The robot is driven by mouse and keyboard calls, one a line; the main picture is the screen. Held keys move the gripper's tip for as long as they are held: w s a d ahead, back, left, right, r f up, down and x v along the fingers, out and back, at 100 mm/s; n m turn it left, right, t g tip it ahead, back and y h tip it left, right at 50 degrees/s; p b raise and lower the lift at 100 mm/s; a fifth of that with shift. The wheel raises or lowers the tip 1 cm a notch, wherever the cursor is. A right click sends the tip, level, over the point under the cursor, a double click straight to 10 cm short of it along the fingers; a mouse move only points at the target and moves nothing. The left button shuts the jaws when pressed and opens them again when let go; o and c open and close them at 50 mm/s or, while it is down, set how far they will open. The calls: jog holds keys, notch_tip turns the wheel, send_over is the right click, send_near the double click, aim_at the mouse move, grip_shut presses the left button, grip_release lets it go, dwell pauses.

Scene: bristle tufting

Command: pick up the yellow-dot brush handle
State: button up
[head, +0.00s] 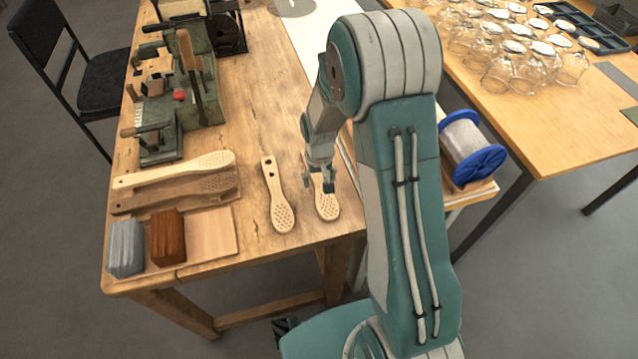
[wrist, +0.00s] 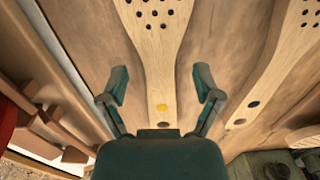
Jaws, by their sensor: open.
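The yellow-dot brush handle (head: 328,208) is a pale wooden paddle with a drilled head, lying near the front edge of the workbench. In the wrist view the handle (wrist: 160,62) runs up the middle, with its yellow dot and a dark hole on the narrow grip. My gripper (head: 320,186) is over this handle and hides part of its grip. In the wrist view my gripper (wrist: 161,88) is open, one finger on each side of the grip with gaps between. I cannot tell how far the fingertips are above the bench.
A second pale handle (head: 280,203) with a dark dot lies just left; it also shows at right in the wrist view (wrist: 272,68). Further left are stacked handles (head: 180,170) and bristle blocks (head: 168,237). A blue-flanged spool (head: 467,146) stands right of my arm.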

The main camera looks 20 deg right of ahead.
jog(key=shift+f, duration=0.45)
grip_shut()
jog(key=shift+r, duration=0.1)
